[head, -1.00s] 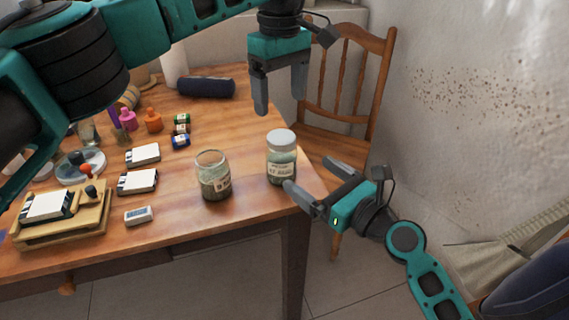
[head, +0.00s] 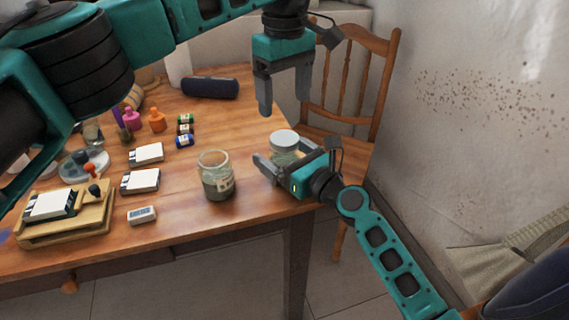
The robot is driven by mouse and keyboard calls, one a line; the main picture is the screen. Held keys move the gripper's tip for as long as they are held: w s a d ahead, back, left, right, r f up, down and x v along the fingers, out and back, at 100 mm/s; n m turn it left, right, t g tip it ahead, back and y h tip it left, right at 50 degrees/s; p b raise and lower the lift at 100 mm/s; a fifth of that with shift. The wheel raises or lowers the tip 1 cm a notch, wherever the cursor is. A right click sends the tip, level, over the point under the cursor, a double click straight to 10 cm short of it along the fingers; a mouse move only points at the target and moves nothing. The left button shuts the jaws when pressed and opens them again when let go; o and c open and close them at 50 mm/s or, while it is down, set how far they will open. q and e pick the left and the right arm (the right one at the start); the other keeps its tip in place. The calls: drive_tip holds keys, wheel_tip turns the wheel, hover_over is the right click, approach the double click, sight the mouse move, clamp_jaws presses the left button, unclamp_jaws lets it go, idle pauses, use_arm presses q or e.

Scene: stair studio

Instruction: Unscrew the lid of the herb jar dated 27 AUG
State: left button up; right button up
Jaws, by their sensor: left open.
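A glass jar (head: 281,157) with a white lid (head: 284,138) stands upright near the table's right corner. Its label is hidden now; a second ago its small print looked like 27 AUG. My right gripper (head: 282,155) is at the jar's body from the right, below the lid. One finger lies along its near side and the other is partly hidden behind it. I cannot tell whether they press on the glass. My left gripper (head: 287,105) is open and empty, fingers down, above the lid and apart from it.
An open jar (head: 216,180) with dark contents stands just left of the lidded jar. White-labelled boxes (head: 141,181), a small timer-like device (head: 142,215) and a wooden stand (head: 65,222) lie further left. A dark roll (head: 210,88) lies behind. A wooden chair (head: 345,90) stands beyond the corner.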

sight(284, 137)
drive_tip(key=c, duration=1.5)
use_arm(q)
drive_tip(key=shift+m, duration=0.3)
use_arm(e)
drive_tip(key=shift+c, duration=1.4)
use_arm(q)
drive_tip(key=m, duration=0.5)
use_arm(e)
clamp_jaws()
use_arm(q)
drive_tip(key=m, duration=0.3)
drive_tip(key=shift+f, duration=0.1)
drive_tip(key=shift+m, duration=0.3)
drive_tip(key=shift+f, duration=3.9)
drive_tip(key=shift+c, duration=0.5)
